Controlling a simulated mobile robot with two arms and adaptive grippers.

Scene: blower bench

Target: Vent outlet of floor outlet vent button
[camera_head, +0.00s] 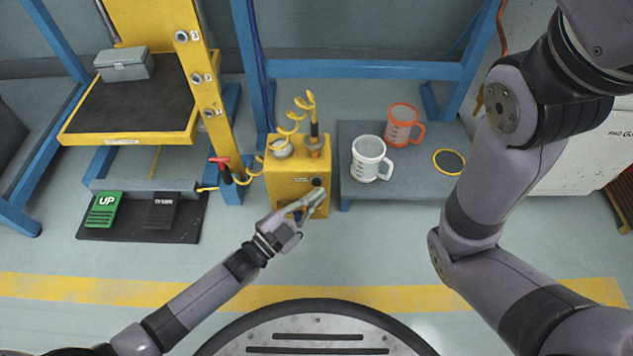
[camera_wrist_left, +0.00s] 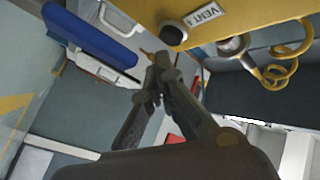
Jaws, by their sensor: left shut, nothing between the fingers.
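The yellow floor outlet box (camera_head: 285,186) stands on the floor left of the low grey bench. Its dark round vent button (camera_head: 317,181) is on the front, near the upper right. In the left wrist view the black button (camera_wrist_left: 173,34) sits beside a white VENT label (camera_wrist_left: 206,14) on the yellow face. My left gripper (camera_head: 321,192) is shut and empty, in front of the box just below the button. In the wrist view its fingertips (camera_wrist_left: 160,62) point toward the button's edge; I cannot tell whether they touch. My right gripper is out of view.
A coiled yellow hose (camera_head: 297,117) rises from the box. The bench (camera_head: 355,133) holds a white jug (camera_head: 367,160), an orange jug (camera_head: 401,126) and a dark yellow-rimmed disc (camera_head: 449,161). A green UP pedal (camera_head: 102,209) and a black pedal (camera_head: 162,212) lie left.

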